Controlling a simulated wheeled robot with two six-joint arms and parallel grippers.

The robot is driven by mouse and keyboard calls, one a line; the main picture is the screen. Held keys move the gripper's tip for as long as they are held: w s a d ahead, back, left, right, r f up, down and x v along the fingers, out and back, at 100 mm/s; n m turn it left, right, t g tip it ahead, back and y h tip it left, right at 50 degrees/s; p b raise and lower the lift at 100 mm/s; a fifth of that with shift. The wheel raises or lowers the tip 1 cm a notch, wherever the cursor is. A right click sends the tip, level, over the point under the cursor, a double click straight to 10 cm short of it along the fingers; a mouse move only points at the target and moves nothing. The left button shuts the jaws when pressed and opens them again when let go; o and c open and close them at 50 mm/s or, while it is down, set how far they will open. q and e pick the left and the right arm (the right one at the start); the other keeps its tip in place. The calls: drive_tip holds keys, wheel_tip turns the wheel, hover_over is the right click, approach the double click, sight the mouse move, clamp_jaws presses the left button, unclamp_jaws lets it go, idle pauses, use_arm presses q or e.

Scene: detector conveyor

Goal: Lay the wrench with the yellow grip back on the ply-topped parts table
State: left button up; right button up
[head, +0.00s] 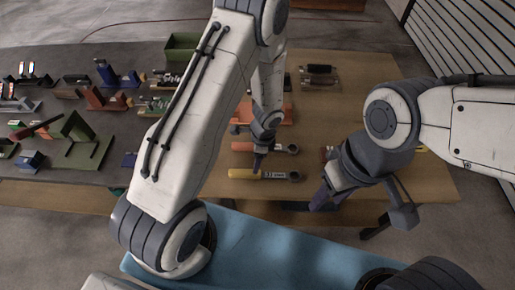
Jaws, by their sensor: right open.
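The wrench with the yellow grip (262,174) lies flat near the front edge of the ply-topped parts table (350,100), its grey head to the right.
A wrench with an orange-red grip (262,147) lies just behind the yellow one. An orange tray (279,113) is partly hidden by my left arm. The grey surface at left (70,120) holds several small coloured parts. A blue surface (250,250) lies in front.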

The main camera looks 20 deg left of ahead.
use_arm(q)
drive_tip(key=s+d+r+n, duration=0.2)
drive_tip(key=d+r, duration=0.1)
drive_tip(key=r, duration=0.6)
drive_tip(key=s+d+r+n, duration=0.15)
drive_tip(key=d+r, duration=0.25)
drive_tip(key=r, duration=0.4)
drive_tip(key=s+d+r+n+h, duration=0.2)
drive_tip(key=s+d+r+n, duration=0.1)
drive_tip(key=s+r, duration=0.8)
drive_tip(key=s+n, duration=0.1)
drive_tip(key=s, duration=0.4)
drive_tip(key=shift+d+h, duration=0.3)
drive_tip(key=shift+d, duration=0.05)
drive_tip(key=shift+s, duration=0.1)
wheel_tip(320, 180, down, 5)
drive_tip(key=b, duration=0.4)
drive_tip(key=shift+b, duration=0.35)
drive_tip(key=shift+d, duration=0.15)
